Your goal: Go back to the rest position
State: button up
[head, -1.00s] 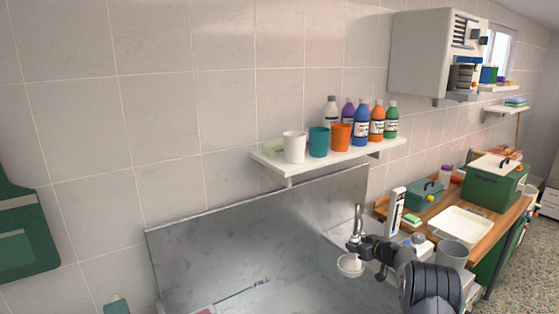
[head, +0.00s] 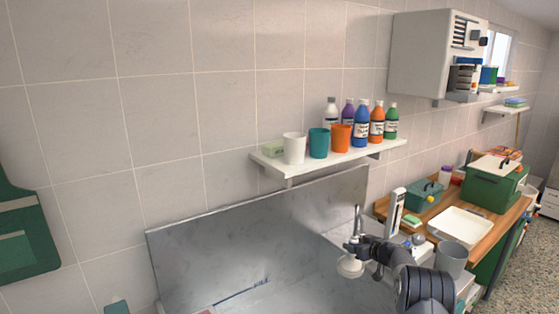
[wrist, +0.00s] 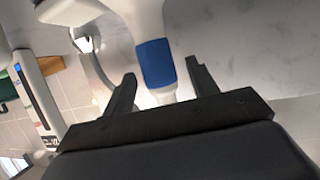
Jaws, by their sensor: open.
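My gripper (wrist: 158,88) shows in the wrist view with its two dark fingers spread apart and nothing held between them. Behind the fingers is a white thing with a blue band (wrist: 154,64), standing beyond the gap; I cannot tell its distance. In the head view my dark arm reaches up from the lower right. Its end is at the right end of the metal tub (head: 255,235), by the tap (head: 357,220). The gripper's fingers are too small to make out there.
A wall shelf (head: 330,161) holds a white cup (head: 294,148), a teal cup (head: 319,142), an orange cup (head: 340,137) and several bottles.

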jog(key=shift+p+x, duration=0.4)
jog(key=shift+x, duration=1.2)
notch_tip(320, 180, up, 9)
jog(key=shift+w+f+p, duration=0.1)
jog(key=shift+f+p, duration=0.1)
jog(key=shift+p, duration=0.7)
jog(key=shift+a, duration=0.1)
